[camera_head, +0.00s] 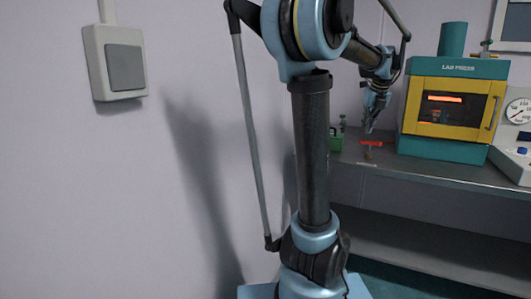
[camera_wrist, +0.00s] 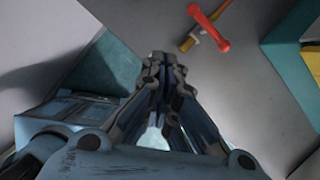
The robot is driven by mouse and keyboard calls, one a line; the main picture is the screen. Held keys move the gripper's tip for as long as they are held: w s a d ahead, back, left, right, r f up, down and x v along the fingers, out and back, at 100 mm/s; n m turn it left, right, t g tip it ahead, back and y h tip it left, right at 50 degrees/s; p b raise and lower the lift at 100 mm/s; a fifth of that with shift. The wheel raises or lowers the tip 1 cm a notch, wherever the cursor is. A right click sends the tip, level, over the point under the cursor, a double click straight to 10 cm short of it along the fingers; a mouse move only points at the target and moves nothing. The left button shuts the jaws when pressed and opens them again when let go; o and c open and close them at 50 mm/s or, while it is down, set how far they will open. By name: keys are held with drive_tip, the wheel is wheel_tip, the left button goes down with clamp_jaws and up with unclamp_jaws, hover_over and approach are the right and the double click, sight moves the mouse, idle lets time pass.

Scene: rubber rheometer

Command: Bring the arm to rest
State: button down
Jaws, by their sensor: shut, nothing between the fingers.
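My gripper (camera_head: 370,127) hangs from the raised arm above the bench, pointing down, in the head view. In the wrist view my gripper (camera_wrist: 163,62) shows its fingertips together, shut with nothing between them. A red-handled tool (camera_head: 371,143) lies on the bench just below and beside the fingertips. It also shows in the wrist view as a red bar with a brownish shaft (camera_wrist: 209,28), apart from the fingers.
A teal and yellow lab press (camera_head: 455,105) stands on the bench (camera_head: 440,172) to the right of my gripper. A gauge instrument (camera_head: 517,135) stands at the far right. A small green item (camera_head: 336,142) is at the left. A wall switch (camera_head: 116,62) is at the upper left.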

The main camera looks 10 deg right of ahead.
drive_tip(key=s+a+f+n, duration=0.3)
drive_tip(key=a+f+n, duration=0.1)
drive_tip(key=a+n, duration=0.25)
drive_tip(key=s+a+f+n+g, duration=0.1)
drive_tip(key=s+a+f+n, duration=0.2)
drive_tip(key=a+n, duration=0.35)
drive_tip(key=s+a+f+n, duration=0.3)
drive_tip(key=a+f+n, duration=0.15)
drive_tip(key=a, duration=0.45)
drive_tip(key=s+a+f+n+g, duration=0.1)
drive_tip(key=s+a+f+n, duration=0.9)
drive_tip(key=s+f+n, duration=0.4)
drive_tip(key=f+n, duration=0.1)
drive_tip(key=n, duration=0.4)
drive_tip(key=shift+a+f, duration=0.2)
drive_tip(key=shift+a, duration=0.15)
drive_tip(key=shift+w, duration=0.1)
